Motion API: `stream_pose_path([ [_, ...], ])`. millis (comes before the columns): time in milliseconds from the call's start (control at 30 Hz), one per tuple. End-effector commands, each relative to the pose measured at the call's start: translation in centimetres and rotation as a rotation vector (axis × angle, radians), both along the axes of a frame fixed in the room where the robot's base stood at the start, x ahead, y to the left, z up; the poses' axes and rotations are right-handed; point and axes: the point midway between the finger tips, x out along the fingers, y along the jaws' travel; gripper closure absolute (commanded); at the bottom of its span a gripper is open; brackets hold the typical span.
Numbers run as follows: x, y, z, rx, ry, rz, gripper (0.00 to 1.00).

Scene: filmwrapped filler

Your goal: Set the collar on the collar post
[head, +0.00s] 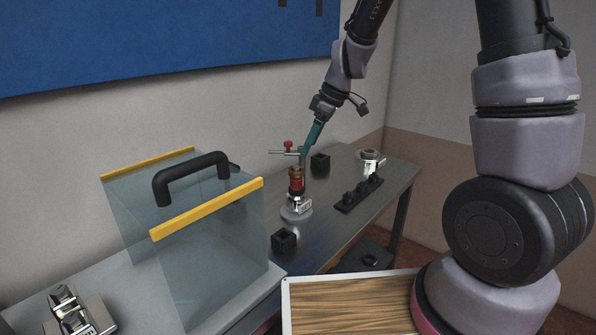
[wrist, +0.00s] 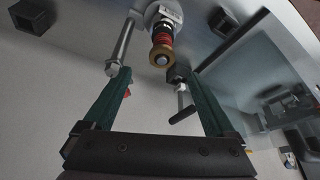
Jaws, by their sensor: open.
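A stack of a brass cap, a red section and a silver collar-like part with a white label (head: 297,203) stands upright on a grey round base on the bench. It also shows in the wrist view, with its brass cap (wrist: 161,54) facing the camera. A second silver ring-shaped part (head: 371,157) sits at the far right of the bench. I cannot tell for certain which part is the collar or the collar post. My gripper (wrist: 150,74) is open, its teal fingers apart on either side of the brass cap. In the head view its teal finger (head: 313,134) is above the stack.
A red-knobbed bar (head: 288,148) is beside the stack. Black square blocks (head: 284,240) and a black rack (head: 359,194) stand on the bench. A clear cover with a black handle (head: 190,172) is at left, near a metal clamp (head: 72,312). A wood-topped surface (head: 345,305) is in front.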

Motion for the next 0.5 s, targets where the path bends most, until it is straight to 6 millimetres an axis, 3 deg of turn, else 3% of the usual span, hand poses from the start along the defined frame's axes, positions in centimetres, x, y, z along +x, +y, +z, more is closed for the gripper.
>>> stream_pose_path([
  [500,0.6,2.7,-5.6,-0.002,0.004,-0.002,0.09],
])
